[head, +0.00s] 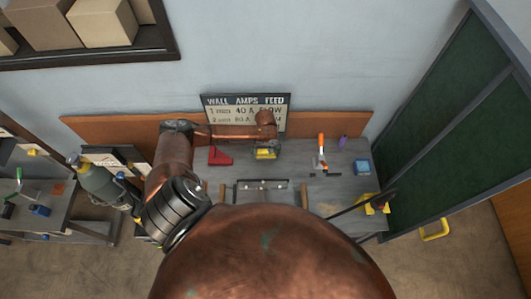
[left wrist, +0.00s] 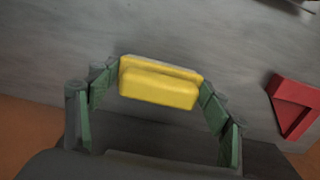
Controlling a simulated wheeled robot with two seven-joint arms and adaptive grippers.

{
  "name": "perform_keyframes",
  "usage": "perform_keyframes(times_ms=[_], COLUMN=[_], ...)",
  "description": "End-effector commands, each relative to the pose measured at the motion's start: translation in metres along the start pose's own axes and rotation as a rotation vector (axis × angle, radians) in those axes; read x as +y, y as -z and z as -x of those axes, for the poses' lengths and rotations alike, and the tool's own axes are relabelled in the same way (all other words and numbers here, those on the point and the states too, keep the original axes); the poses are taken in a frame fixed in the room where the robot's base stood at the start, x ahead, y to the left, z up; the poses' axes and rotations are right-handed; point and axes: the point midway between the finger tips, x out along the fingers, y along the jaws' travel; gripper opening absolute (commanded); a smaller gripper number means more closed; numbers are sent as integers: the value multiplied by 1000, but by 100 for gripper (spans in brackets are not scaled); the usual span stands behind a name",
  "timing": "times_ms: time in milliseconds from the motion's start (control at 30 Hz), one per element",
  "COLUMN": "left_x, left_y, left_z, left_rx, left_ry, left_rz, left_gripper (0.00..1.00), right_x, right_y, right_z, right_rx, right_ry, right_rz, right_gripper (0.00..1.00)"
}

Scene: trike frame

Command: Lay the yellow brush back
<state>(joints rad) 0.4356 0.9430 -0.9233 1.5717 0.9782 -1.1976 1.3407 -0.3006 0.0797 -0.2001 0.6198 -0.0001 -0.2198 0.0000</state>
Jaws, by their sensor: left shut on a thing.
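The yellow brush (head: 266,154) is at the back of the grey workbench, in front of the sign board, in the head view. My left gripper (head: 265,145) reaches down over it from above. In the left wrist view the yellow brush (left wrist: 160,85) sits between the green-padded fingers of my left gripper (left wrist: 158,82), which is shut on it. Its lower side is hidden, and I cannot tell whether it touches the bench top. My right gripper is not in view.
A red angled piece (head: 220,156) lies left of the brush. A wall sign (head: 246,112) stands behind. A dark metal frame (head: 262,185) is in front.

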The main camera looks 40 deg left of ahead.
Motion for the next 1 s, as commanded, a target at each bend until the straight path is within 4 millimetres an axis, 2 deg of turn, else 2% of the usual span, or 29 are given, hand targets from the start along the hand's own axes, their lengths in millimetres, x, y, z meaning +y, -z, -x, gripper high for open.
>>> perform_keyframes(times_ms=[67,100,333,600,733,867,1000], left_x=[0,0,0,0,0,0,0], left_y=[-1,0,0,0,0,0,1], left_z=[-3,-3,-2,-2,5,25,56], left_rx=[-1,-1,-1,0,1,1,2], left_ry=[0,-1,0,0,-1,-2,-2], left_rz=[0,0,0,0,0,-1,-1], left_gripper=[49,73,89,89,89,89,89], right_x=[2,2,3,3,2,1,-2], right_y=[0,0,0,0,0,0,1], right_z=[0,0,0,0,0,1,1], right_rx=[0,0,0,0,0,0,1], right_ry=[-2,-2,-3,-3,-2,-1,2], right_rz=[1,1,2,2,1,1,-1], right_gripper=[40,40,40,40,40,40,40])
